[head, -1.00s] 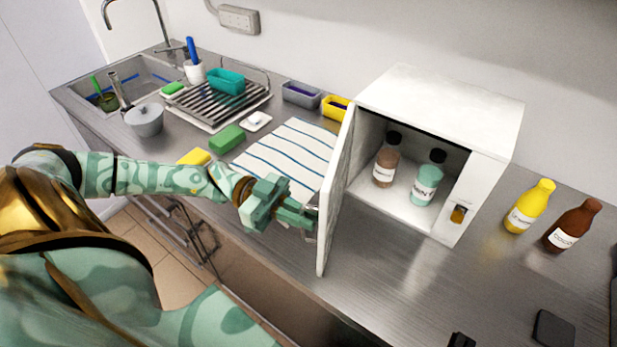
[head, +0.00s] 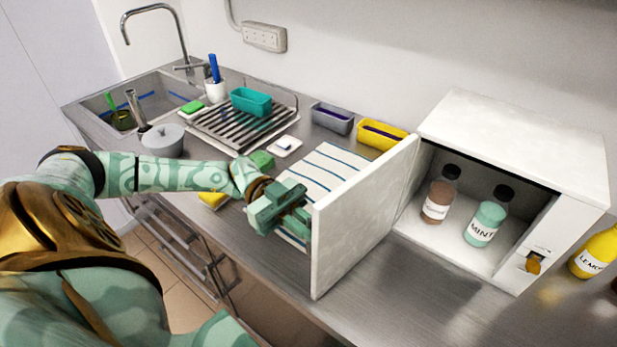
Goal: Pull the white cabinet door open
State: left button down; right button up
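The white cabinet (head: 520,135) stands on the steel counter at the right. Its white door (head: 362,215) is swung wide open toward the left and front. Inside are a bottle with brown contents (head: 437,202) and a mint-green bottle labelled MINT (head: 486,223). My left gripper (head: 300,222) is at the outer face of the door, near its free edge. Its fingertips and the door handle are hidden, so I cannot tell whether it grips the handle. My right gripper is not in view.
A striped towel (head: 325,168) lies behind my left gripper. Grey (head: 332,118) and yellow (head: 383,136) bins stand near the wall. A dish rack (head: 235,130), pot (head: 162,140) and sink (head: 150,88) are at the left. A yellow bottle (head: 596,252) stands right of the cabinet.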

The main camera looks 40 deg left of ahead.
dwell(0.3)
pick_arm(q)
jog(key=c, duration=1.6)
grip_release()
jog(key=shift+c, duration=0.2)
jog(key=a+b, duration=0.4)
jog(key=a, duration=1.2)
jog(key=shift+w+a+b, duration=0.25)
jog(key=shift+w+b, duration=0.05)
jog(key=shift+b, duration=0.05)
